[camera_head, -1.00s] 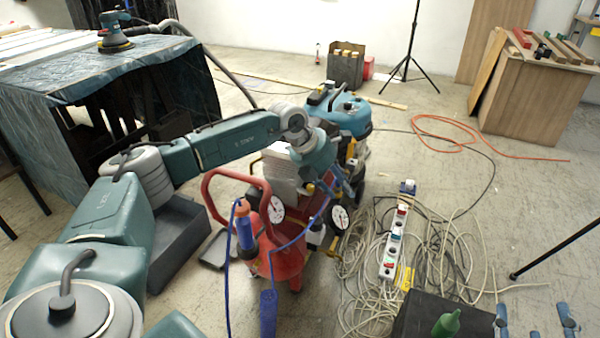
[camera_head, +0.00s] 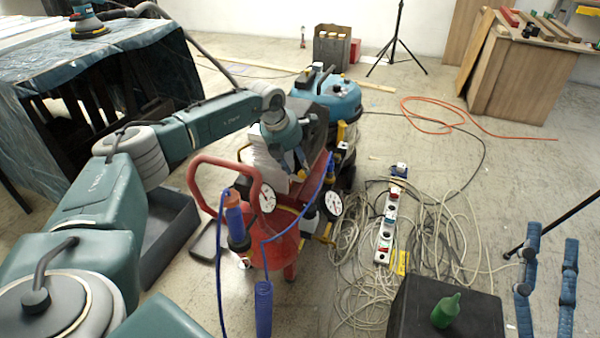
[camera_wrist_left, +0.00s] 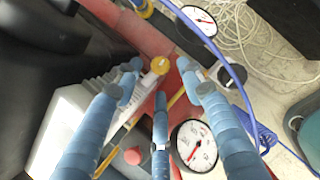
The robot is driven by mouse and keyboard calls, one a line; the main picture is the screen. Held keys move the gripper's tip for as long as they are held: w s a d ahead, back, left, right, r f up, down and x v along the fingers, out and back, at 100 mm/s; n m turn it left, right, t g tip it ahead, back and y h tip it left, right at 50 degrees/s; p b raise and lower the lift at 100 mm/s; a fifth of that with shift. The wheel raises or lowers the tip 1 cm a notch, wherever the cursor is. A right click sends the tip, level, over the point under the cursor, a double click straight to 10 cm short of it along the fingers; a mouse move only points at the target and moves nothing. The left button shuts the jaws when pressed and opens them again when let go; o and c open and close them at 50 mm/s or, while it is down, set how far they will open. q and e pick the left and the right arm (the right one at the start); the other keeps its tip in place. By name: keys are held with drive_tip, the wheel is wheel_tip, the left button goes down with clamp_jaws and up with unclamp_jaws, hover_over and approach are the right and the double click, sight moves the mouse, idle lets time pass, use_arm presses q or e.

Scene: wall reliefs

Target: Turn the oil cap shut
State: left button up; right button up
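The oil cap (camera_wrist_left: 160,65) is a small round yellow knob, seen in the left wrist view on the red compressor (camera_head: 275,240). My left gripper (camera_head: 300,172) is over the compressor top, pointing down. In the left wrist view the left gripper (camera_wrist_left: 162,85) has its blue fingers spread, with the cap between and beyond the tips; I see no clear contact. My right gripper (camera_head: 545,258) shows at the lower right of the head view, its blue fingers apart and empty.
Two dial gauges (camera_head: 333,204) and blue hoses (camera_head: 263,305) are close around the compressor. A power strip (camera_head: 388,225) lies among tangled cables at its right. A black box (camera_head: 430,300) bears a green bottle (camera_head: 446,311).

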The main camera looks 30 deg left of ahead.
sight(302, 172)
use_arm(q)
drive_tip(key=x, duration=0.3)
drive_tip(key=shift+f+b, duration=0.15)
drive_tip(key=shift+b, duration=0.25)
use_arm(e)
drive_tip(key=s+r+t+y, duration=0.1)
drive_tip(key=s+r+t, duration=0.2)
drive_tip(key=s+r, duration=0.1)
drive_tip(key=shift+s+d+r, duration=0.15)
drive_tip(key=shift+d+r, duration=0.1)
drive_tip(key=shift+d, duration=0.05)
use_arm(q)
drive_tip(key=shift+w, duration=0.1)
clamp_jaws()
